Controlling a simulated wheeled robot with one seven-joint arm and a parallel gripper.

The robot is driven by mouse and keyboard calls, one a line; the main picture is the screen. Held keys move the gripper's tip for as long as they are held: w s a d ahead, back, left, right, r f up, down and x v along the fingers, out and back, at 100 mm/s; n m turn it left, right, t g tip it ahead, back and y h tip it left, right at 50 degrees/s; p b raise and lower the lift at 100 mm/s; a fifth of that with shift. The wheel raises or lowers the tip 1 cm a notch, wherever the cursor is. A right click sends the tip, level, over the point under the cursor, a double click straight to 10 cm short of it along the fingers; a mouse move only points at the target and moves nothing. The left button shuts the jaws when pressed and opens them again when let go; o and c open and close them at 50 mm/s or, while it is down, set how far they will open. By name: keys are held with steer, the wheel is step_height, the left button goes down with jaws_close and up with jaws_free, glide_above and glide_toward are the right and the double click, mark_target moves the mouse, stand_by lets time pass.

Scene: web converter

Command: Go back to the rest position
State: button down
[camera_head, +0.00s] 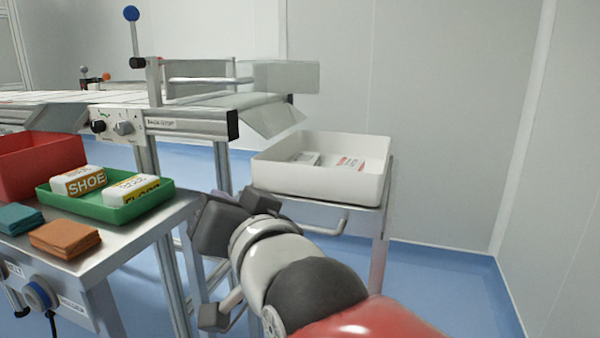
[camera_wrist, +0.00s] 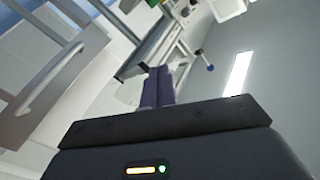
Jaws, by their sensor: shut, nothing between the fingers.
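My arm reaches forward in the head view, with my gripper (camera_head: 215,228) low in front of the white bin and to the right of the steel table. Its fingertips are hard to make out there. In the wrist view my gripper (camera_wrist: 158,84) has its two dark fingers pressed together, with nothing between them. The fingers appear apart from the machine frame behind them.
A white bin (camera_head: 310,185) with packets inside sits on a stand at the centre right. A green tray (camera_head: 105,211) with two labelled packs, a red bin (camera_head: 40,165) and folded cloths (camera_head: 65,238) are at left. Blue floor (camera_head: 450,285) is clear at right.

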steer(key=d+f+g+h, duration=0.3)
steer(key=d+f+h, duration=0.3)
steer(key=d+f, duration=0.65)
steer(key=s+d+f+g+h, duration=0.4)
steer(key=s+d+f+g, duration=0.2)
steer(key=s+d+f, duration=0.45)
step_height(320, 180, up, 12)
steer(key=w+d+p, duration=0.1)
steer(key=d+p, duration=0.1)
steer(key=p, duration=1.1)
steer(key=shift+f+m+p, duration=0.25)
steer(key=shift+m+p, duration=0.05)
steer(key=shift+w, duration=0.1)
